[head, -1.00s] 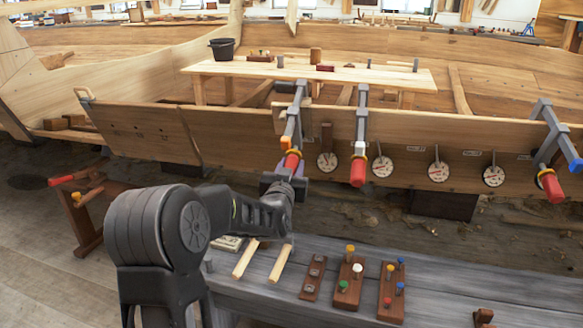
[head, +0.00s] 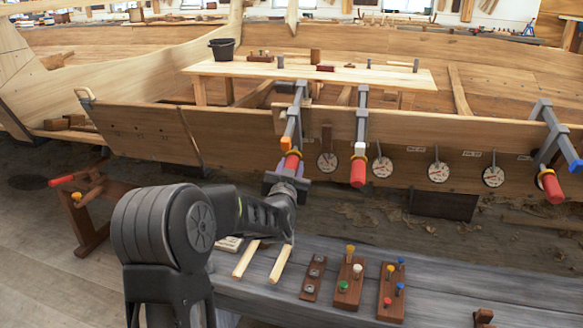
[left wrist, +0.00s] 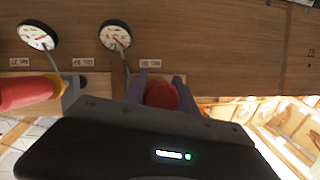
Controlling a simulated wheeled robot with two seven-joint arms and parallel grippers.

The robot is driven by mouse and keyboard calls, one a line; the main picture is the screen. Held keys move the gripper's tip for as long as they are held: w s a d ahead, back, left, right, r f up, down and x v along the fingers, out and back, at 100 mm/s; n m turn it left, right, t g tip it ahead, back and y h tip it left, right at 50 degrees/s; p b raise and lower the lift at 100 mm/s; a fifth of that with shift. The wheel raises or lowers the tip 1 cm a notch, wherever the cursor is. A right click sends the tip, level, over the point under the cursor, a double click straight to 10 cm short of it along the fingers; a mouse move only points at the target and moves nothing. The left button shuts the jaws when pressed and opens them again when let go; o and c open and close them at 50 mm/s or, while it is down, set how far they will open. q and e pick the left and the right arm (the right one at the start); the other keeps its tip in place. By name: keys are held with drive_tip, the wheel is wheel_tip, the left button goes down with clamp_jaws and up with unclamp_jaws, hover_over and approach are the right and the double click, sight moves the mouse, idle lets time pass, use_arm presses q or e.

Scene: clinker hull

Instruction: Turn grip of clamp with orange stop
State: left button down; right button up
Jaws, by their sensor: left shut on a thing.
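The clamp with the orange stop (head: 286,142) hangs on the hull's plank edge, left of the other clamps. Its red grip (head: 291,162) points down, below a yellow collar. My left gripper (head: 289,178) is at the lower end of this grip, shut on it. In the left wrist view the round red end of the grip (left wrist: 161,95) lies between the two purple fingers (left wrist: 158,90). The fingers hide part of the grip. My right gripper is not in view.
A clamp with a white stop (head: 360,148) hangs to the right, its red grip (left wrist: 28,92) near my gripper in the left wrist view. A clamp with a blue stop (head: 576,165) is far right. Dials (head: 327,162) hang between. A grey bench (head: 440,275) stands in front.

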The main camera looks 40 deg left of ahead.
use_arm(q)
drive_tip(key=shift+r+m+g+y+p, duration=0.1)
drive_tip(key=shift+m+g+y+p, duration=0.4)
drive_tip(key=shift+m+y, duration=0.6)
drive_tip(key=shift+s+a+m+y+p, duration=0.1)
drive_tip(key=shift+m+y+p, duration=0.15)
drive_tip(key=shift+m+y, duration=0.25)
drive_tip(key=shift+s+a+m+y+p, duration=0.1)
drive_tip(key=shift+m+y+p, duration=0.15)
drive_tip(key=shift+m+y, duration=0.2)
drive_tip(key=c, duration=1)
unclamp_jaws()
drive_tip(key=shift+o, duration=0.2)
drive_tip(key=r+v, duration=0.1)
drive_tip(key=v, duration=0.6)
drive_tip(key=shift+s+d+f, duration=0.25)
drive_tip(key=shift+s+f, duration=0.05)
drive_tip(key=shift+f, duration=0.2)
